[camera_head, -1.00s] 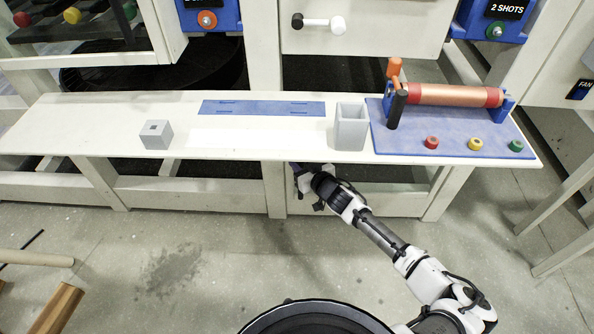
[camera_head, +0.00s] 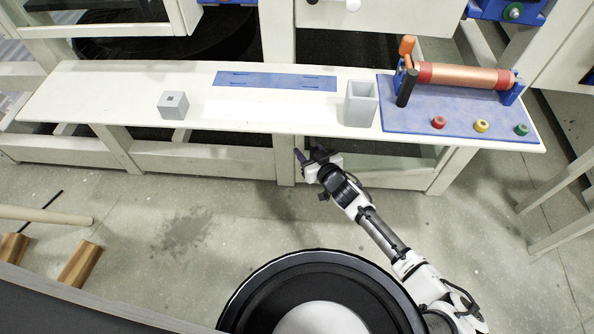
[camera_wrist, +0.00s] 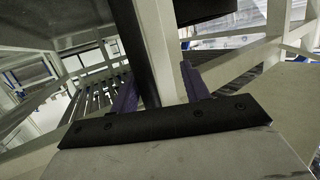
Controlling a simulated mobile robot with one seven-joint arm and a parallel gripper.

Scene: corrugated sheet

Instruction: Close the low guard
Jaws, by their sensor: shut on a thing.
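The low guard seems to be the light-framed dark panel (camera_head: 385,163) under the bench, right of a white post (camera_head: 286,168); the bench top hides much of it. My gripper (camera_head: 311,155) is just below the bench's front edge, beside that post. In the wrist view its two purple fingers (camera_wrist: 158,92) stand apart, with a dark upright bar (camera_wrist: 137,45) and a light post (camera_wrist: 164,50) showing between them. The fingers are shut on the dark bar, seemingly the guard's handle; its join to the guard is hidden.
The white bench top (camera_head: 235,117) spans above my gripper. It carries a grey cube (camera_head: 173,106), a grey open box (camera_head: 361,104) and a blue board with a copper roller (camera_head: 465,75). Wooden pieces (camera_head: 80,262) lie at lower left.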

